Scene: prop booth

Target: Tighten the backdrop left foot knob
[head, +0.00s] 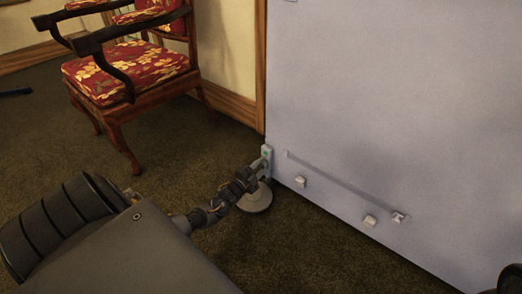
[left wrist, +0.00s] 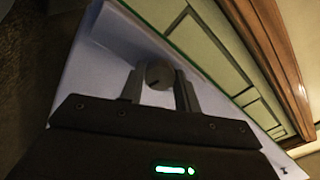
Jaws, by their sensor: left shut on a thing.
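The backdrop (head: 390,110) is a large pale lavender panel standing upright on the right of the head view. At its lower left corner is a small pale bracket (head: 266,153) with a round grey foot (head: 257,199) on the carpet. My left gripper (head: 250,180) is at this corner and hides the knob in the head view. In the left wrist view, the dark round knob (left wrist: 159,74) sits between the two grey fingers of my left gripper (left wrist: 159,88), which is shut on it. My right gripper is not in view.
A wooden armchair (head: 125,75) with red floral cushions stands at the upper left, against a cream wall with a wooden baseboard (head: 236,107). Small white blocks (head: 370,220) and a grey strip (head: 340,180) are on the panel's lower face. Brown carpet (head: 300,245) is open before it.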

